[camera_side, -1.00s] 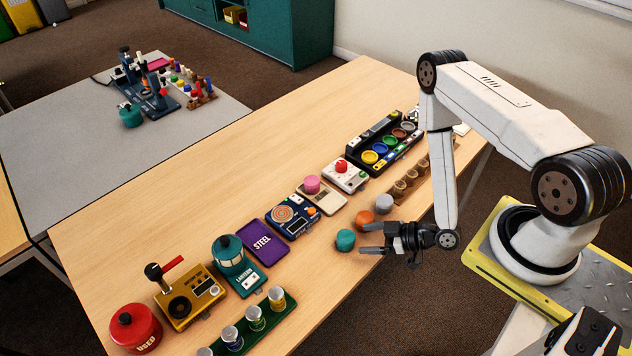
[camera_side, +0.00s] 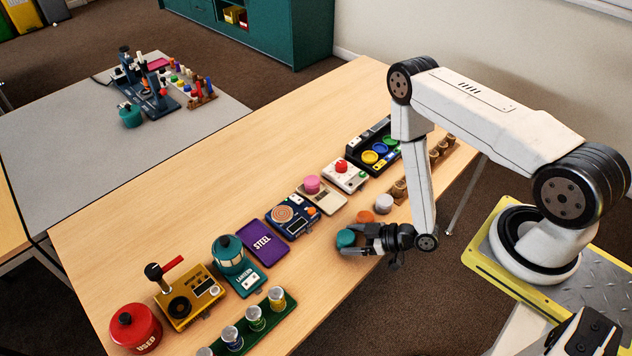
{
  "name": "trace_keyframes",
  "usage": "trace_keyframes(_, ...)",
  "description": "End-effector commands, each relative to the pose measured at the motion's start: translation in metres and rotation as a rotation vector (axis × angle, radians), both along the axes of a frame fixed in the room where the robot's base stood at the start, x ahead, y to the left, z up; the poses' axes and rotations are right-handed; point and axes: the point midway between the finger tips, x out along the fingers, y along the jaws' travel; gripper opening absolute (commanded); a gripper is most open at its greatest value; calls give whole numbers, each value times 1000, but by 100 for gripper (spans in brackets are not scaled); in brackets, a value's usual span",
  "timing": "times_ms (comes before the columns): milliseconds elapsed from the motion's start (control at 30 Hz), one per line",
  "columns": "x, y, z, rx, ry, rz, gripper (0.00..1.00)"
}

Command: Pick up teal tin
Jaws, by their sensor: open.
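The teal tin (camera_side: 345,238) is a small round tin standing on the wooden table near its front edge. My gripper (camera_side: 354,241) is open and low over the table, with its fingers pointing left at the tin. The fingertips overlap the tin in the picture, and part of its right side is hidden behind them. I cannot tell whether the fingers touch it.
An orange tin (camera_side: 365,217) and a grey-white tin (camera_side: 384,203) stand close behind my gripper. Bare table (camera_side: 310,275) lies to the front left of the tin.

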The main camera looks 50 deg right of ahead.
Motion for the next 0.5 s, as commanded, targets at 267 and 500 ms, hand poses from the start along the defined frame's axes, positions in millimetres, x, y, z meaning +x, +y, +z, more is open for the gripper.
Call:
trace_keyframes(267, 6, 4, -3, 1, 0, 0, 84)
trace_keyframes(500, 6, 4, -3, 1, 0, 0, 84)
